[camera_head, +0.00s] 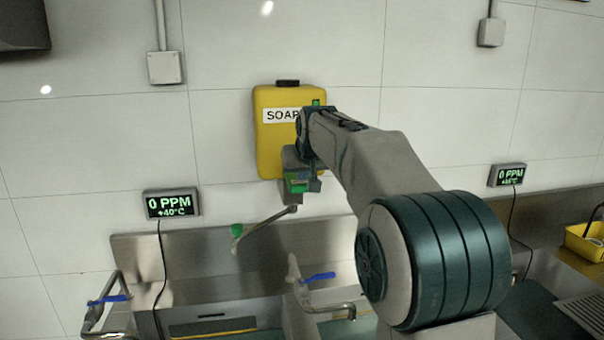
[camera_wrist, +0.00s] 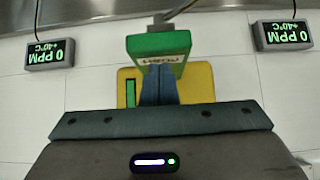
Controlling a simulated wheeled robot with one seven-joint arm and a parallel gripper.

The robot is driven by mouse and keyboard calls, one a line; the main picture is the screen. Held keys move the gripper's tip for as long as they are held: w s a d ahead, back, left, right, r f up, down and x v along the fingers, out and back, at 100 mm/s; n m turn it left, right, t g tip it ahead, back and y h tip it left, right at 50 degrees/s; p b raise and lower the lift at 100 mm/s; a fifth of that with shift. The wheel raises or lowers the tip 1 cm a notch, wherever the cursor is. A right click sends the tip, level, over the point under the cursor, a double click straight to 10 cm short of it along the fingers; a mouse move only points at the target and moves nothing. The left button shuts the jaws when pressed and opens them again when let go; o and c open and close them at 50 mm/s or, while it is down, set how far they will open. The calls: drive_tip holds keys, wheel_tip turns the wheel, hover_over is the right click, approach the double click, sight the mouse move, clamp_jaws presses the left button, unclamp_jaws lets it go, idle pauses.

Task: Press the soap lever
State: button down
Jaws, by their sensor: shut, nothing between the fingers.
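The yellow soap dispenser (camera_head: 270,150) with a black cap hangs on the tiled wall, and my arm covers its right side. In the wrist view its yellow body (camera_wrist: 196,86) shows upside down behind my fingers. The green push block (camera_wrist: 158,45) of the soap lever is just ahead of my fingertips; whether they touch it is unclear. Part of that green block (camera_head: 297,185) shows under the dispenser in the head view. A metal rod (camera_head: 266,221) with a green end runs down-left from there. My gripper (camera_wrist: 158,72) is shut and empty; it also shows in the head view (camera_head: 314,185).
A steel sink (camera_head: 215,255) with blue-handled taps (camera_head: 318,277) lies below. Display panels reading 0 PPM hang at left (camera_head: 172,204) and right (camera_head: 507,175). A yellow container (camera_head: 585,243) stands at far right.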

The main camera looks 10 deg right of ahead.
sight(303, 192)
drive_tip(key=f+b, duration=0.1)
drive_tip(key=b, duration=0.2)
drive_tip(key=shift+s+f+t, duration=0.1)
drive_tip(key=shift+f+t, duration=0.1)
drive_tip(key=shift+t, duration=0.1)
drive_tip(key=f+t+b, duration=0.1)
drive_tip(key=f+b, duration=0.1)
drive_tip(key=b, duration=0.3)
drive_tip(key=f+t+b, duration=0.1)
drive_tip(key=t+b, duration=0.1)
drive_tip(key=b, duration=0.4)
drive_tip(key=shift+s+f, duration=0.2)
drive_tip(key=shift+f, duration=0.15)
drive_tip(key=shift+f+b, duration=0.4)
drive_tip(key=shift+b, duration=0.6)
drive_tip(key=shift+f, duration=0.4)
drive_tip(key=shift+r, duration=0.45)
drive_tip(key=s+r+p, duration=0.1)
drive_tip(key=r, duration=0.1)
drive_tip(key=s+r+p, duration=0.1)
drive_tip(key=r, duration=0.1)
drive_tip(key=shift+s, duration=0.2)
drive_tip(key=f+b+v, duration=0.1)
drive_tip(key=v, duration=0.8)
drive_tip(key=shift+s+t+b, duration=0.3)
drive_tip(key=shift+b, duration=0.1)
